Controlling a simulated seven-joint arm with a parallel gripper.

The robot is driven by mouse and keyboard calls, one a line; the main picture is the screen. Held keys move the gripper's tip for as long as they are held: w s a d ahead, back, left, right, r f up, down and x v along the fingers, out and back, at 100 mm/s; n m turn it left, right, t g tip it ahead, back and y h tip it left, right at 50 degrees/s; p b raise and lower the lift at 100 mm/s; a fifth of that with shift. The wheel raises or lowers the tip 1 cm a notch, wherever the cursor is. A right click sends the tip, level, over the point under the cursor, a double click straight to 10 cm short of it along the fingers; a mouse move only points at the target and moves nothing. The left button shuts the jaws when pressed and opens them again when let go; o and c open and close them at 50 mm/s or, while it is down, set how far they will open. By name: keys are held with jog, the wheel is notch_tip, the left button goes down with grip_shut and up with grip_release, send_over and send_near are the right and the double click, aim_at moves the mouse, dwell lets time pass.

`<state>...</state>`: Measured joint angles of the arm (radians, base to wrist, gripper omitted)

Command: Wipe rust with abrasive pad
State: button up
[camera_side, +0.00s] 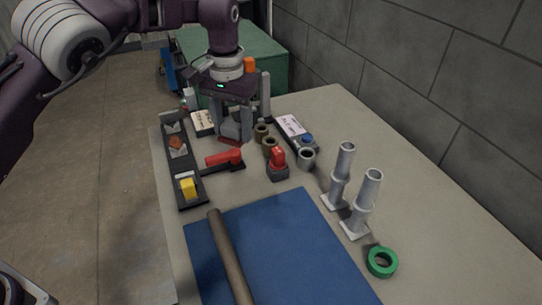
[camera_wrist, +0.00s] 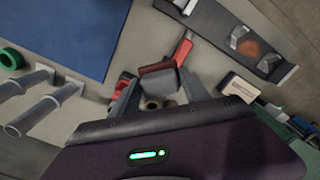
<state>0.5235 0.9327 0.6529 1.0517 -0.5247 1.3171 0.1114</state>
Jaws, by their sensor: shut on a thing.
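My gripper (camera_side: 235,132) is over the far part of the table, shut on a dark reddish-brown pad (camera_side: 231,141). In the wrist view the pad (camera_wrist: 156,68) shows between the fingers of my gripper (camera_wrist: 158,88), with a grey block-like part behind it. From these views I cannot tell whether the pad touches the table. A long brown rod (camera_side: 231,258), rusty in colour, lies across the left part of the blue mat (camera_side: 290,235), apart from my gripper. The rod is not visible in the wrist view, where a corner of the mat (camera_wrist: 70,30) shows.
A dark tray (camera_side: 193,195) with yellow and orange-brown pieces lies left. A red-handled tool (camera_side: 224,158) and a red-topped device (camera_side: 278,163) are close to my gripper. Grey upright pipes (camera_side: 341,175) and a green tape ring (camera_side: 382,262) stand right. Small cylinders (camera_side: 270,146) are nearby.

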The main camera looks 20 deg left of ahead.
jog(key=w+a+r+n, duration=0.1)
jog(key=w+a+n, duration=0.2)
jog(key=a+n, duration=0.6)
jog(key=a, duration=1.2)
jog(key=shift+n, duration=0.3)
jog(key=shift+r, duration=0.15)
send_near(177, 146)
jog(key=f, duration=0.3)
jog(key=w+a+f, duration=0.1)
jog(key=f, duration=0.1)
jog(key=shift+f, duration=0.65)
jog(key=shift+s+d+r, duration=0.1)
jog(key=shift+s+d, duration=0.45)
jog(key=shift+s, duration=0.05)
